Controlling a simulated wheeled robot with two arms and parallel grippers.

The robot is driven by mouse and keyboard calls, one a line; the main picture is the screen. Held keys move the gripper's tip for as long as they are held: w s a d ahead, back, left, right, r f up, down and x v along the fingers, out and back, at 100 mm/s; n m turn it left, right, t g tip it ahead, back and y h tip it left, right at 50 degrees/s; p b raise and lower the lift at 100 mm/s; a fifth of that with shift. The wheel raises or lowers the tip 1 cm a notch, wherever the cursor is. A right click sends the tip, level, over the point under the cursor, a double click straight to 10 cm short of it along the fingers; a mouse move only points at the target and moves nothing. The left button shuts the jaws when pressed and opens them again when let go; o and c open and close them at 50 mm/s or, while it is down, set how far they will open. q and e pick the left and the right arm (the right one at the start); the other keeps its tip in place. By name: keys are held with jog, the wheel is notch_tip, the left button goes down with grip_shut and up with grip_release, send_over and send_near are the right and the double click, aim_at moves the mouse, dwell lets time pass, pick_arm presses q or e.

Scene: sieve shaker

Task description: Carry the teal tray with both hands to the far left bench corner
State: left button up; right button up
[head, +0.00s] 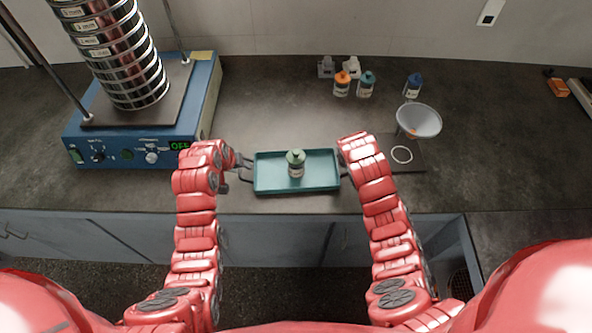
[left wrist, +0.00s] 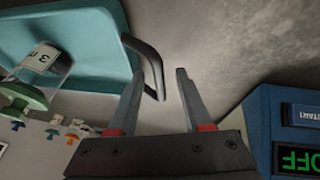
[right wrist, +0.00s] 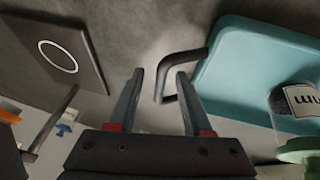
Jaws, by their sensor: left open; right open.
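The teal tray (head: 268,183) lies flat on the dark bench near its front edge, with a green-capped bottle (head: 296,164) standing upright in it. Each short end has a dark loop handle. My left gripper (head: 242,163) is open at the tray's left end; in the left wrist view the left handle (left wrist: 152,62) reaches between its fingers (left wrist: 160,85). My right gripper is mostly hidden behind its own arm in the head view. In the right wrist view its open fingers (right wrist: 159,85) are around the end of the right handle (right wrist: 182,58). Neither gripper is shut on a handle.
The blue sieve shaker (head: 205,100) with its sieve stack (head: 125,60) stands left of the tray. A dark plate with a white ring (head: 402,154) and a funnel (head: 419,121) are at right. Several bottles (head: 342,84) stand behind. Bench between shaker and bottles is clear.

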pick_arm(q)
jog(key=shift+f, duration=0.15)
pick_arm(e)
jog(key=shift+f, duration=0.1)
pick_arm(q)
grip_shut()
pick_arm(e)
grip_shut()
dwell(1.1)
